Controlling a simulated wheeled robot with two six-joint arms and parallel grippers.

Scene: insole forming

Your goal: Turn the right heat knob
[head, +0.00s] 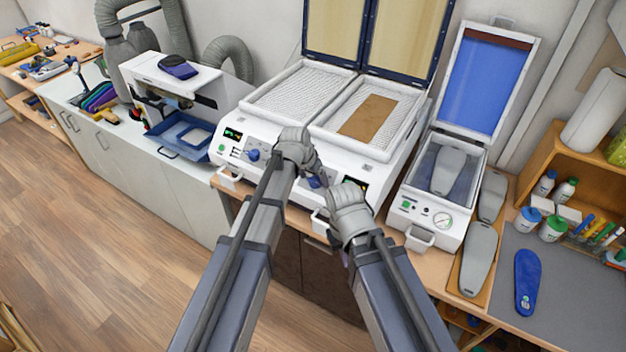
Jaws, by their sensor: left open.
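The white double heating machine (213,154) stands on the counter with its two lids raised. A blue left knob (253,155) shows on its front panel. A second blue knob (315,182), the right heat knob, is partly hidden between my two grippers. My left gripper (312,168) is open at the front panel, just above and left of the right knob. Whether it touches the knob cannot be seen. My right gripper (335,197) is close to the right of that knob, in front of the right display (354,184). Its fingers are too hidden to judge.
A brown sheet (368,117) lies in the machine's right bed. A white press with a blue lid (487,82) and gauge stands to the right. Grey insole forms (479,258) lie beside it. A blue tray (180,135) is to the left.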

